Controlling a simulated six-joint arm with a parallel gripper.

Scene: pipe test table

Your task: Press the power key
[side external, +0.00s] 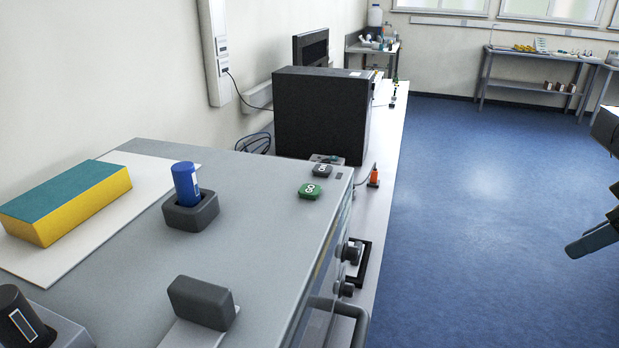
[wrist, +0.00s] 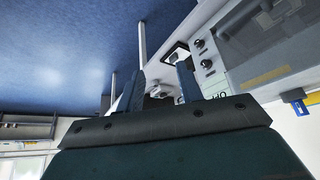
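The grey machine (side external: 262,212) has its control front on the right side in the side view. Two round dark knobs (side external: 350,250) and a black-framed pale part (side external: 361,264) show there edge-on. In the wrist view the front shows two knobs (wrist: 204,53), the black-framed part (wrist: 176,53) and a small dark-on-white marking (wrist: 217,96) like I/O, beside my right finger. I cannot tell for sure which part is the power key. My gripper (wrist: 160,68) is open and empty, its two fingers apart. In the side view it is at the right edge (side external: 594,238), clear of the machine.
A large black box (side external: 322,115) stands behind. A curved handle (side external: 352,312) juts from the front. Open blue floor lies right.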

